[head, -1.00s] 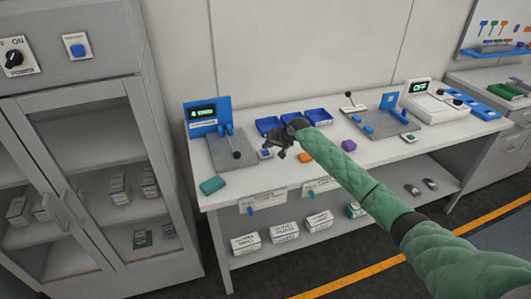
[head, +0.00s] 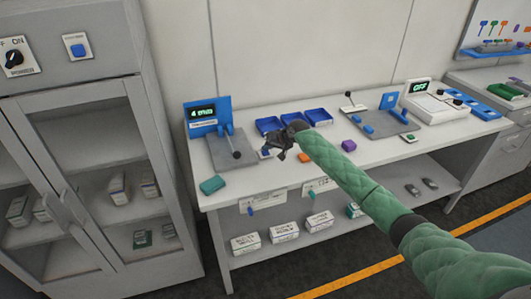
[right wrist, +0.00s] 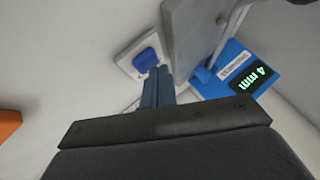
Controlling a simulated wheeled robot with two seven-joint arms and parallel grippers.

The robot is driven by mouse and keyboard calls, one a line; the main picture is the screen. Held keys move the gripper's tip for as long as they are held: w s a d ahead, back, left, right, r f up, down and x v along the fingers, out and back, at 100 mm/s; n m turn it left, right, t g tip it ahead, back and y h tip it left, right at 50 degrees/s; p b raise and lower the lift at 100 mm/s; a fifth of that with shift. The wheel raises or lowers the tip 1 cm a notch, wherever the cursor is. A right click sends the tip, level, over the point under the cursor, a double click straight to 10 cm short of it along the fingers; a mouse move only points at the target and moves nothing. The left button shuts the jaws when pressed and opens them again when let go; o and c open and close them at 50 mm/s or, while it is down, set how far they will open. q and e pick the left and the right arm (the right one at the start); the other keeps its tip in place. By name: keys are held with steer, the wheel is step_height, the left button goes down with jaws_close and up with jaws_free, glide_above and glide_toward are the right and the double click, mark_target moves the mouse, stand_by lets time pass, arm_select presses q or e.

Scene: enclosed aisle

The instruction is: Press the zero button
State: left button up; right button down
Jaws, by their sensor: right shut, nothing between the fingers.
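A blue button on a small white plate (right wrist: 147,58) lies on the bench beside the grey base of the gauge. In the head view the button (head: 264,153) is mostly hidden by my right gripper (head: 272,152). In the right wrist view the shut fingertips of my right gripper (right wrist: 158,72) are right at the button's near edge; I cannot tell whether they touch it. The gripper holds nothing. The gauge's blue display (head: 206,115) reads "4 mm". My left gripper is not in view.
Blue trays (head: 294,121) stand behind the gripper. An orange block (head: 305,158), a purple block (head: 348,146) and a teal block (head: 212,185) lie on the bench (head: 240,190). A grey cabinet (head: 90,150) stands at the left. The lever with a black knob (head: 236,155) is close beside the gripper.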

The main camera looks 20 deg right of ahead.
mark_target(268, 153)
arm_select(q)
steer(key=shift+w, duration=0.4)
arm_select(e)
steer(key=shift+f, duration=0.45)
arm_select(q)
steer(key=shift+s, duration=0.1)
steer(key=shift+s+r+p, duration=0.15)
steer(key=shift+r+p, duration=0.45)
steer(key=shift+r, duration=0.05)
arm_select(e)
steer(key=shift+r, duration=0.9)
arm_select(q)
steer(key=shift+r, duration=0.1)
arm_select(e)
steer(key=shift+r, duration=0.15)
